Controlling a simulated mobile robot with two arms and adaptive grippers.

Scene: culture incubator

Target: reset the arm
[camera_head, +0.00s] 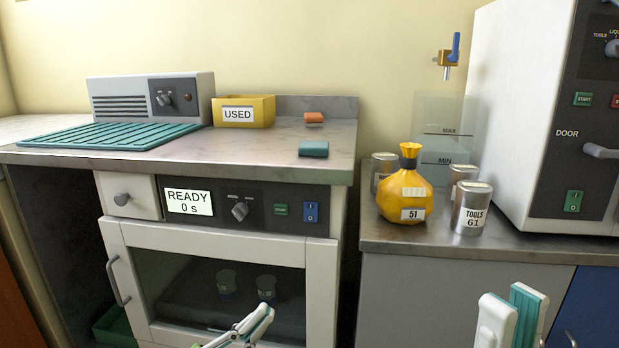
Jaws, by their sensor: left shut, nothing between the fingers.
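My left gripper (262,316) shows at the bottom centre, in front of the incubator's glass door. It is shut and empty. My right gripper (512,305) is at the bottom right, in front of the right-hand cabinet. Its white and teal fingers point up and are seen edge-on, so I cannot tell whether they are open or shut. The culture incubator (115,240) has a closed glass door, and its display (189,202) reads "READY 0 s". Two small containers (266,288) stand inside behind the glass.

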